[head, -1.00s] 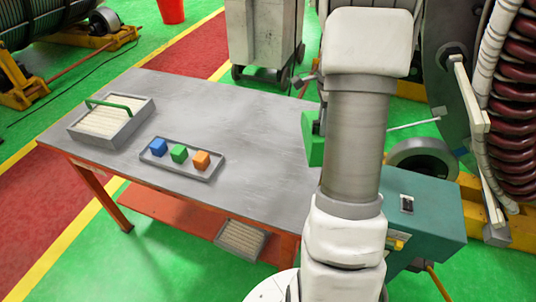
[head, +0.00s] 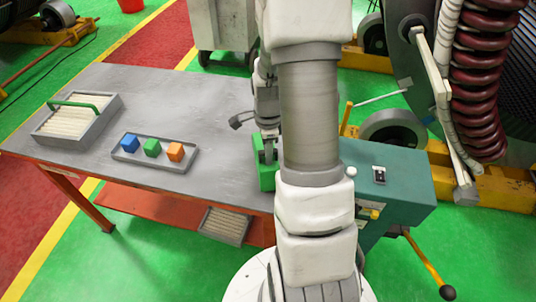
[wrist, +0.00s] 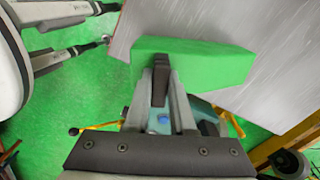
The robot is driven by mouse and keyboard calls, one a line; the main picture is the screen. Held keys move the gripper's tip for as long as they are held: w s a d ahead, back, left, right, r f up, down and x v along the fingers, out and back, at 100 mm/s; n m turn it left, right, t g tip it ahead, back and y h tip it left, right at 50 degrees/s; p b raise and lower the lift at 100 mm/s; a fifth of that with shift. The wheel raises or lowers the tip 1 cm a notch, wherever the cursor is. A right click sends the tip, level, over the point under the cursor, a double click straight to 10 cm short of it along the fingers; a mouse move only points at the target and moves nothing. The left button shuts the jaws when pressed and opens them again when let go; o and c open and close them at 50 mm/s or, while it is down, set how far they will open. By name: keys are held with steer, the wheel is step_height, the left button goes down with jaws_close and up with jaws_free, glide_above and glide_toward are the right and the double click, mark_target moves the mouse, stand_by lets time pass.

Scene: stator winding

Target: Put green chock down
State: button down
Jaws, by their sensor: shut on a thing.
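The green chock (head: 266,180) is at the right end of the grey worktable (head: 215,165), left of my arm. My gripper (head: 268,152) points down and is shut on the chock's upper part. In the wrist view the green chock (wrist: 210,66) lies across the fingertips of my gripper (wrist: 161,88) and overlaps the table's edge. Whether the chock touches the tabletop cannot be told. My arm hides part of the table's right end in the head view.
A grey tray (head: 150,163) holds a blue, a green and an orange cube. A box with a green handle (head: 97,122) stands at the far left. A teal cabinet (head: 400,205) stands right of my arm. The tabletop between tray and chock is clear.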

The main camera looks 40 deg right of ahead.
steer(key=shift+f, duration=0.7)
steer(key=shift+f, duration=0.15)
steer(key=c, duration=0.8)
jaws_free()
steer(key=shift+o, duration=0.2)
